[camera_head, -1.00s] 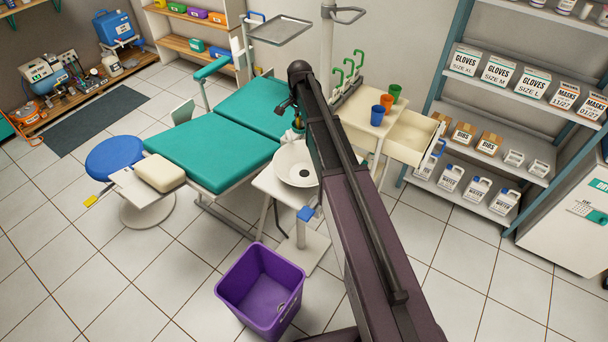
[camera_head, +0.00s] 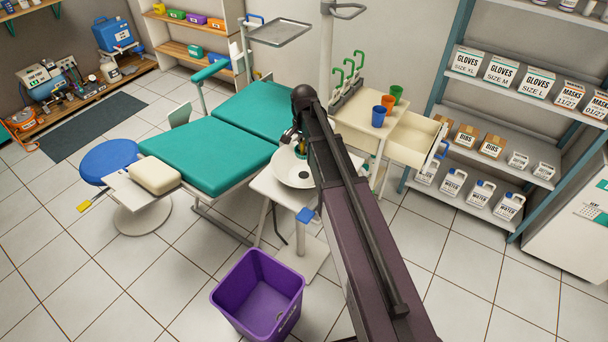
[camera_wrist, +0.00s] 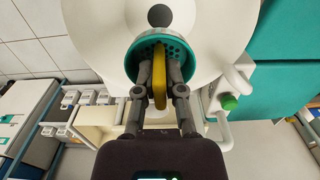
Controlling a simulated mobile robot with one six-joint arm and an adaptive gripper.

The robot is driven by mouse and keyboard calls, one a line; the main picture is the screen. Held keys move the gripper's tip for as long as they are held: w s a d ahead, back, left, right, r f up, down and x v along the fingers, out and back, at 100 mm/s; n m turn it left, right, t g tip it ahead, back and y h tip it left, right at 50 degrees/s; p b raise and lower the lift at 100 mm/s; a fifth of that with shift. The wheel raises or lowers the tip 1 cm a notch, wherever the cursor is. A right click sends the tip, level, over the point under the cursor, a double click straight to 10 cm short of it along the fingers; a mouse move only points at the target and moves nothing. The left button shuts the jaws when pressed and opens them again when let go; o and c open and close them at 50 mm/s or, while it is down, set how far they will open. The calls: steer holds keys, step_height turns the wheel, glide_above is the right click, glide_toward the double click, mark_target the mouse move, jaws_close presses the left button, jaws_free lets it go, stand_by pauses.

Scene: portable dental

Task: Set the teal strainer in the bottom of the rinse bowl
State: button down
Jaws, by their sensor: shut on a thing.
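The teal strainer (camera_wrist: 178,50) is a perforated cup with a yellow grip tab (camera_wrist: 158,75) standing up in it. My gripper (camera_wrist: 159,91) is shut on the strainer, with the tab between its fingers. The white rinse bowl (camera_wrist: 92,32) lies behind and around the strainer in the wrist view, with its dark drain (camera_wrist: 159,15) just above the strainer's rim. In the head view the bowl (camera_head: 280,170) sits on a small stand, and the strainer is small near its back edge, partly hidden by my arm. I cannot tell whether the strainer touches the bowl.
A teal dental chair (camera_head: 200,152) stands left of the bowl. A cream cart (camera_head: 368,112) with blue and orange cups stands behind and to the right, its drawer (camera_head: 413,140) open. A purple bin (camera_head: 262,290) is on the floor in front. The middle of the bowl is clear.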

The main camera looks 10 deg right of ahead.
mark_target(304, 154)
steer(key=shift+f+b, duration=3.1)
steer(key=shift+f, duration=0.05)
steer(key=shift+f+b, duration=1.9)
steer(key=shift+f, duration=0.1)
steer(key=c, duration=0.7)
jaws_free()
steer(key=shift+c, duration=0.2)
step_height(304, 154, up, 12)
steer(key=p, duration=1.2)
steer(key=shift+r, duration=0.2)
